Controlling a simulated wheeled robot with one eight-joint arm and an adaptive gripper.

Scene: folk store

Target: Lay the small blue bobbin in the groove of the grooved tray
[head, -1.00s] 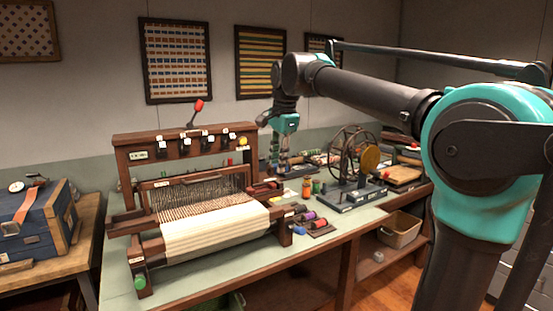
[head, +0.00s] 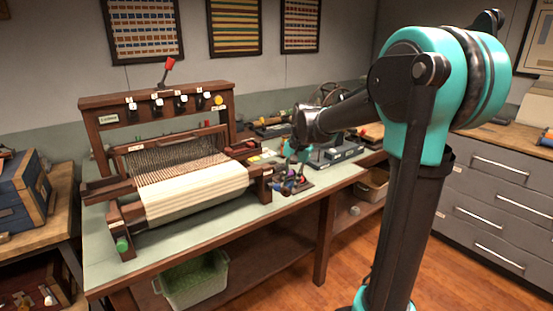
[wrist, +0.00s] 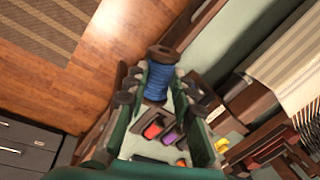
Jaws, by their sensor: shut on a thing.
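The small blue bobbin (wrist: 158,78), with dark flanged ends, is between the fingertips of my gripper (wrist: 160,84) in the wrist view. My gripper is shut on it. Below it in the wrist view lie a red spool (wrist: 152,131) and a purple spool (wrist: 170,138) in a dark tray, largely hidden by my fingers. I cannot tell whether this is the grooved tray, and no empty groove shows clearly. In the head view my gripper (head: 295,168) is low over the table's front edge, right of the loom, and hides much of the spools there.
The loom (head: 195,190) with cream cloth fills the left of the pale green table (head: 190,225). A dark stand with labels (head: 335,155) is behind my gripper. A basket (head: 195,282) is under the table. Drawers (head: 495,195) stand at the right.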

